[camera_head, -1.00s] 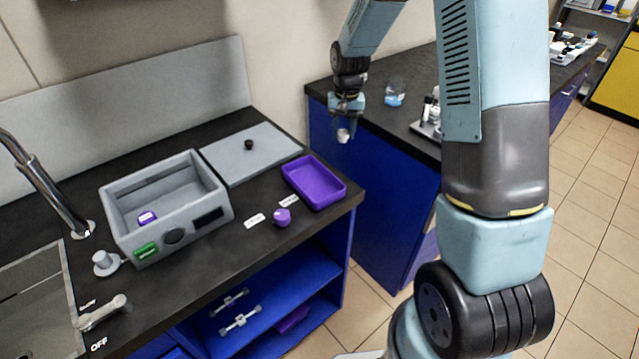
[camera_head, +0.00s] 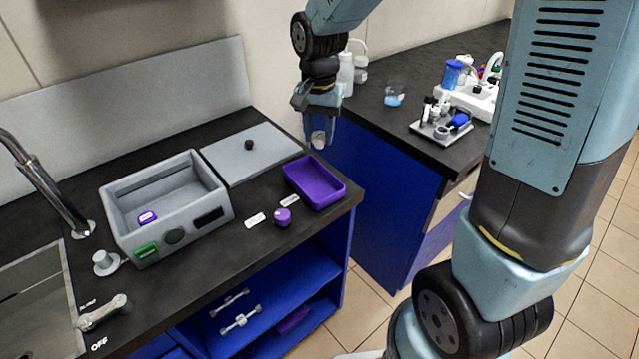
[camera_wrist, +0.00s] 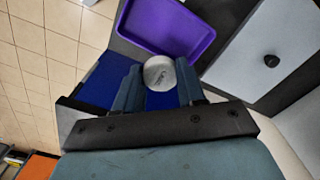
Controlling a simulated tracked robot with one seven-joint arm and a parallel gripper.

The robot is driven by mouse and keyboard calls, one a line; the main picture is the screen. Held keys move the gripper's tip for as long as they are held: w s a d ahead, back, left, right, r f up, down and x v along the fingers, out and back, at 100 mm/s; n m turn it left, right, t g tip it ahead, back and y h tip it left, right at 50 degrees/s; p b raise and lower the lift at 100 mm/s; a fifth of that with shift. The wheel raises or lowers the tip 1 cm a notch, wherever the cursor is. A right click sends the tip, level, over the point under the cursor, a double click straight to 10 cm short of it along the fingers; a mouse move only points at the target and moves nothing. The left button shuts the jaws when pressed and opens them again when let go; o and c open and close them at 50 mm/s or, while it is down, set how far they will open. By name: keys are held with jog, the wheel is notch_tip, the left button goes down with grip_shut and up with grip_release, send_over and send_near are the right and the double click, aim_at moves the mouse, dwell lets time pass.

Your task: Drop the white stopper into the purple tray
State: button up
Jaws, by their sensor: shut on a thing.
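The white stopper (camera_head: 318,139) is held between the fingers of my gripper (camera_head: 319,128), in the air near the far right corner of the dark counter. In the wrist view the stopper's round top (camera_wrist: 159,72) shows between the two fingertips of my gripper (camera_wrist: 160,88). The purple tray (camera_head: 343,196) lies on the counter's right end, empty.
A grey lid with a black knob (camera_head: 248,145) lies left of the tray. A grey open bath (camera_head: 128,222) holds a purple item. A purple knob-like piece (camera_head: 282,216) and white labels lie in front. Another counter (camera_head: 375,125) with glassware stands right, across a gap.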

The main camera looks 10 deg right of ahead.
aim_at(319, 147)
jog(key=shift+f, duration=2.3)
jog(key=o, duration=1.1)
notch_tip(319, 147, up, 14)
jog(key=shift+f, duration=0.15)
